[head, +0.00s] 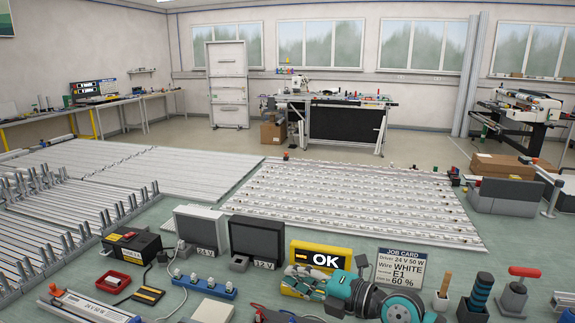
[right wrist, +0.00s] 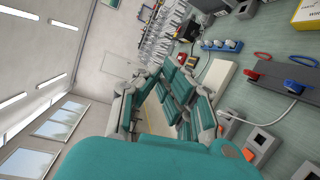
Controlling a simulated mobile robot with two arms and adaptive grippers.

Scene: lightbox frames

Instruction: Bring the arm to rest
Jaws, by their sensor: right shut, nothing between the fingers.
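My right arm, teal and grey, comes in at the bottom centre-right of the head view. Its gripper (head: 290,281) is over the front part of the bench, in front of the yellow OK sign (head: 320,256), whose lower edge it partly covers. In the right wrist view the teal and grey fingers (right wrist: 172,95) are tilted, and I see no object held in them. The gripper is shut and empty. My left gripper is in neither view.
The green bench (head: 190,275) is crowded. Light strips (head: 350,200) lie behind.

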